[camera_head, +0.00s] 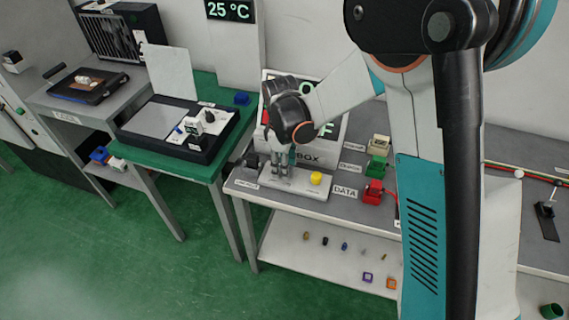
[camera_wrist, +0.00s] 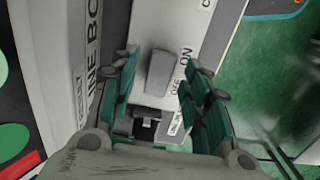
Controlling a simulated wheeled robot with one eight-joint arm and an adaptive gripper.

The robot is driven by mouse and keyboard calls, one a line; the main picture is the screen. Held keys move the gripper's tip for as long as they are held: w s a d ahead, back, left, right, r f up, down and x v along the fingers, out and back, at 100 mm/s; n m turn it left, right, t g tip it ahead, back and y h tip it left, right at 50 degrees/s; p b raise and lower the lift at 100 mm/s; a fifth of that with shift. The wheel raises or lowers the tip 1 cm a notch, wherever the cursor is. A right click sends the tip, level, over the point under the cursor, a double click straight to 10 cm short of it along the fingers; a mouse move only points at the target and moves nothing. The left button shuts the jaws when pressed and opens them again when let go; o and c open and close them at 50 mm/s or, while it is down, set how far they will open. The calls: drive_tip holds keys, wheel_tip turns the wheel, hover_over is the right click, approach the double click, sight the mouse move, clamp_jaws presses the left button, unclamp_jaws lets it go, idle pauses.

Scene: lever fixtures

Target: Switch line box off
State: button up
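The line box (camera_head: 322,155) is a light box with a panel reading partly "...BOX", standing on the grey table in the head view. In front of it is a white switch plate (camera_head: 318,192) with a yellow round button (camera_head: 316,178). In the wrist view the plate (camera_wrist: 215,30) carries the words OFF and ON beside a grey block-like lever (camera_wrist: 160,73). My gripper (camera_head: 284,166) points down over the left part of the plate. In the wrist view my gripper (camera_wrist: 162,58) is open, one teal finger on each side of the lever, with visible gaps. The arm hides part of the box.
Red (camera_head: 373,192) and green (camera_head: 377,167) fixtures stand right of the plate, near a DATA label (camera_head: 345,191). A small dark item (camera_head: 251,160) is at its left. A green table (camera_head: 180,160) with a black tray stands further left.

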wheel_tip(320, 180, up, 12)
drive_tip(key=shift+a, duration=0.2)
idle(0.4)
drive_tip(key=shift+w, duration=0.1)
drive_tip(key=s+d+r+m+t+y, duration=0.1)
drive_tip(key=s+d+r+m+t, duration=0.2)
drive_tip(key=s+d+r+m, duration=0.55)
drive_tip(key=s+d+m+t, duration=0.4)
drive_tip(key=s+d, duration=0.5)
drive_tip(key=s, duration=0.4)
drive_tip(key=shift+d+m+h, duration=0.3)
drive_tip(key=shift+d+m, duration=0.1)
drive_tip(key=shift+m, duration=0.35)
